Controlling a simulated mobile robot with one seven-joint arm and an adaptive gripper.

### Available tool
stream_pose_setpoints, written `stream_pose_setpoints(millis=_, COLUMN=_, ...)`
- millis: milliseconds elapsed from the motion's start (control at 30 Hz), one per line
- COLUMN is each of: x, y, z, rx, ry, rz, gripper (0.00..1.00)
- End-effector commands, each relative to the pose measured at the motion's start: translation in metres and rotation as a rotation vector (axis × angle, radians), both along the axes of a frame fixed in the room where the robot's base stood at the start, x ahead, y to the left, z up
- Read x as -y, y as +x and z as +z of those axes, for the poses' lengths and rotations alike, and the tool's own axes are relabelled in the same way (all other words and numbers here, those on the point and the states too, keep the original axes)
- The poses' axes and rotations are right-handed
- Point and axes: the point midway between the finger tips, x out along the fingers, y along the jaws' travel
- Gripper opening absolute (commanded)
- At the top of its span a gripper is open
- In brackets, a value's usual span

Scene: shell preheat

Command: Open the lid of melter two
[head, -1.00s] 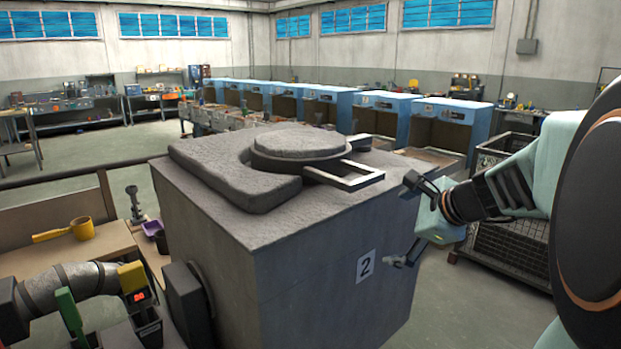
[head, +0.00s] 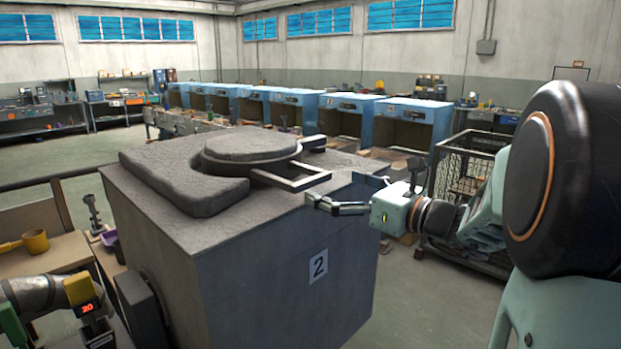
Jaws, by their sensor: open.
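Melter two is a large grey block (head: 225,255) with a "2" label (head: 318,266) on its front side. Its round grey lid (head: 248,146) lies flat and closed on top. A pale rectangular loop handle (head: 308,183) sticks out from the lid toward the right. My gripper (head: 336,190) is open and empty. Its two spread fingers point left, just right of the handle's outer end. They look close to the handle but apart from it; the exact depth is hard to tell.
A wire mesh crate (head: 462,185) stands on the floor behind my arm. Blue booths (head: 412,105) line the back. At the left, a yellow ladle (head: 36,241) and a pipe with a red display (head: 88,308) sit beside the melter.

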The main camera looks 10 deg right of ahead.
Motion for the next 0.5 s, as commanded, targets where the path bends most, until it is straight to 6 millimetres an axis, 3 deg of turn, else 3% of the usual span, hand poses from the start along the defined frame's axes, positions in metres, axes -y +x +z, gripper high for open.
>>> stream_pose_setpoints(millis=233, x=-0.027, y=0.036, z=0.000, rx=-0.001, ry=-0.001, rz=0.002, gripper=1.00)
stream_pose_setpoints(millis=500, x=-0.038, y=0.051, z=0.000, rx=-0.001, ry=-0.001, rz=0.000, gripper=1.00)
